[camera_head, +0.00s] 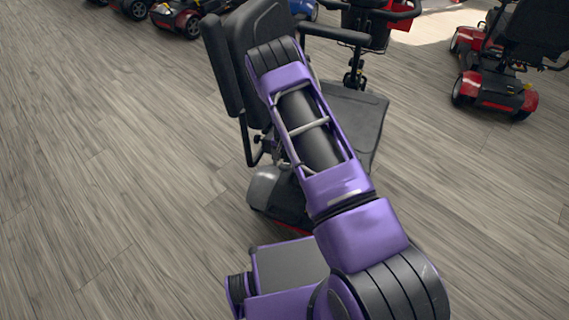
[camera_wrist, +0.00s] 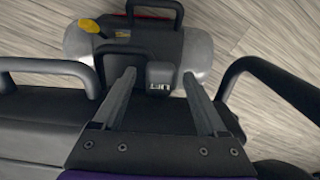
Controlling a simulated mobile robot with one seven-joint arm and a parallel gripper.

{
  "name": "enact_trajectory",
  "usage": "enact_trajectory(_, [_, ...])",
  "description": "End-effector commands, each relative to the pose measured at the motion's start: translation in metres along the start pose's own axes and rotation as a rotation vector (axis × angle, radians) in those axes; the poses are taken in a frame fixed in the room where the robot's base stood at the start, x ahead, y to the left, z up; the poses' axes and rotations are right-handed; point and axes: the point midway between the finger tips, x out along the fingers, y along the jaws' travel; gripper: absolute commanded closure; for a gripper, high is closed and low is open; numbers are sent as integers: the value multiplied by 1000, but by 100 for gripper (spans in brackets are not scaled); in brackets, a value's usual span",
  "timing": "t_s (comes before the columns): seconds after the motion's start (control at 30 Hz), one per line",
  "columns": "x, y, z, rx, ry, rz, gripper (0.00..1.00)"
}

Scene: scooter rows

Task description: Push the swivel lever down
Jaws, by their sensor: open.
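In the wrist view my gripper (camera_wrist: 160,73) is open, its two grey fingers apart with nothing held between them. A small dark block (camera_wrist: 160,75) with pale lettering that looks like LIFT shows between the fingertips. I cannot tell whether it is the swivel lever, and no other part is clearly that lever. Beyond it is the scooter's grey rear cover (camera_wrist: 200,50) with a yellow-tipped knob (camera_wrist: 91,25). In the head view the scooter's black seat (camera_head: 358,115) and backrest (camera_head: 233,75) are partly behind my purple arm, which hides my gripper.
Black tubular bars (camera_wrist: 45,66) stand left and right of my gripper in the wrist view. A red scooter (camera_head: 490,90) stands at the right in the head view, with several others along the top. Wood floor (camera_head: 110,170) is clear at the left.

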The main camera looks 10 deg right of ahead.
Motion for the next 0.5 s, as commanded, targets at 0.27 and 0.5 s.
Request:
enact_trajectory(0.27, [0,0,0,0,0,0,36])
enact_trajectory(0.5, [0,0,0,0,0,0,79])
